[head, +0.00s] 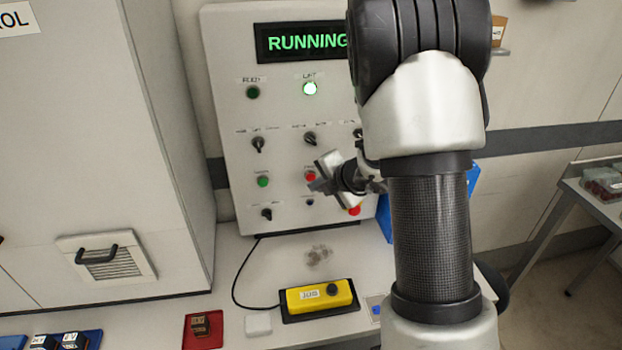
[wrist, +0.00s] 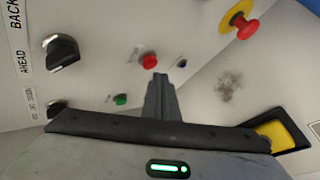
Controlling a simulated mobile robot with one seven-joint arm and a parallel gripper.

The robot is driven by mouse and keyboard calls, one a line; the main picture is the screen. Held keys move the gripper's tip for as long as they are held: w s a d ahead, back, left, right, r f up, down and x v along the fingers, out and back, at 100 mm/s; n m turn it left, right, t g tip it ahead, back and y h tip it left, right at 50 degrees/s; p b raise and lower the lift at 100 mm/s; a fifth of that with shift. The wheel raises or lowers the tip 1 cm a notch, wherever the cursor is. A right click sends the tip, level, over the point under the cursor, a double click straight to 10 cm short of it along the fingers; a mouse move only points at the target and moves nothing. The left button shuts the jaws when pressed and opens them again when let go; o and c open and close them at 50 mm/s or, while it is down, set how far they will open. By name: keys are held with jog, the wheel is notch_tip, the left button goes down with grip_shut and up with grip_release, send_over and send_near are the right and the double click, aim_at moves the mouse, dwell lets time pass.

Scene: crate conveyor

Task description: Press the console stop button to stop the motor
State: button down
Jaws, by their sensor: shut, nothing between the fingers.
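The grey console panel (head: 225,110) stands upright on the bench, its display (head: 300,42) reading "RUNNING" in green. A small red button (head: 310,176) is on the panel, right of a green button (head: 263,182). My gripper (head: 314,186) is shut and empty, close in front of the panel beside the red button. In the wrist view the closed fingertips (wrist: 158,76) lie just below the red button (wrist: 149,61); I cannot tell whether they touch it. The green button (wrist: 121,99) is left of the fingers. A larger red mushroom button (wrist: 246,28) on a yellow ring is at upper right.
Dark selector knobs (head: 258,144) surround the buttons. A yellow pendant box (head: 320,295) lies on the bench below. My arm hides the panel's right side. A grey cabinet (head: 100,130) stands at left.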

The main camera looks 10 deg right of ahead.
jog(key=shift+w, duration=0.2)
jog(key=shift+w, duration=0.25)
jog(key=shift+w+p, duration=0.35)
jog(key=shift+w, duration=0.05)
dwell(0.8)
jog(key=shift+s, duration=0.1)
jog(key=shift+s+b, duration=0.3)
jog(key=shift+s, duration=0.45)
jog(key=shift+s, duration=0.1)
jog(key=shift+s+b, duration=0.7)
jog(key=shift+s, duration=1.7)
